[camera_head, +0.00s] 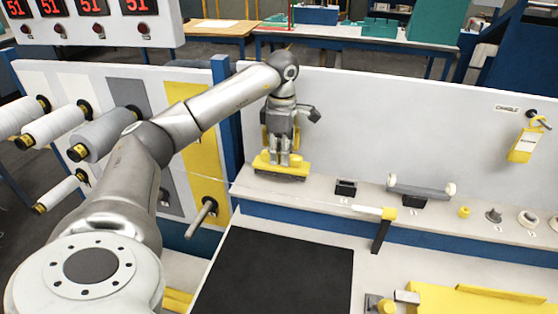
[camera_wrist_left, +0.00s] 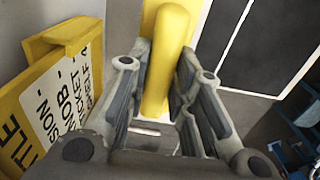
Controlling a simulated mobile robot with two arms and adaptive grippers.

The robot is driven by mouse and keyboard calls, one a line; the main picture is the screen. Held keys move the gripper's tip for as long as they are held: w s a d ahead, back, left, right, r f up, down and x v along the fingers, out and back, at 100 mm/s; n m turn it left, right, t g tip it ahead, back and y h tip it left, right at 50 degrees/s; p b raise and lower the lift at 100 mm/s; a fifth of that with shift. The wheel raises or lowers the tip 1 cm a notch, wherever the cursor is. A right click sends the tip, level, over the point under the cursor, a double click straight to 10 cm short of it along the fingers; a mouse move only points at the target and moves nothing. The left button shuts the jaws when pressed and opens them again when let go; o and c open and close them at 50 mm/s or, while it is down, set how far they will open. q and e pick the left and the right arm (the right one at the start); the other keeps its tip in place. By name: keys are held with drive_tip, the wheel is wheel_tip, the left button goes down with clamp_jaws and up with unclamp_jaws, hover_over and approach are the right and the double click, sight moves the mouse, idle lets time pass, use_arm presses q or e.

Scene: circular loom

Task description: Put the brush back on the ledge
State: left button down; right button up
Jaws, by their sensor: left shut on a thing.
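The brush (camera_head: 268,166) is yellow with a dark underside and sits level at the left end of the pale ledge (camera_head: 320,198), close to the back panel. Its underside appears to be on or just above the ledge; I cannot tell which. My left gripper (camera_head: 284,158) points down over it, shut on its upright yellow handle. In the left wrist view the handle (camera_wrist_left: 168,60) stands between the two fingers of my left gripper (camera_wrist_left: 162,85). My right gripper is not in view.
A yellow card holder with printed text (camera_wrist_left: 55,105) stands close beside the gripper. Along the ledge to the right are a black block (camera_head: 346,187), a roller with white ends (camera_head: 420,190) and several small parts. A black mat (camera_head: 280,275) lies on the lower worktop.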

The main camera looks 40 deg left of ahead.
sight(279, 165)
use_arm(q)
drive_tip(key=shift+w+a+f, duration=0.2)
drive_tip(key=shift+a+f, duration=0.15)
drive_tip(key=shift+f, duration=0.1)
drive_tip(key=f, duration=0.2)
drive_tip(key=f+p, duration=0.1)
drive_tip(key=shift+w+a+f, duration=0.15)
drive_tip(key=shift+a+f, duration=0.15)
drive_tip(key=shift+f, duration=0.1)
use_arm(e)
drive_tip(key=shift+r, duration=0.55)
use_arm(q)
drive_tip(key=shift+f, duration=0.15)
drive_tip(key=c, duration=1.6)
unclamp_jaws()
drive_tip(key=shift+o, duration=0.2)
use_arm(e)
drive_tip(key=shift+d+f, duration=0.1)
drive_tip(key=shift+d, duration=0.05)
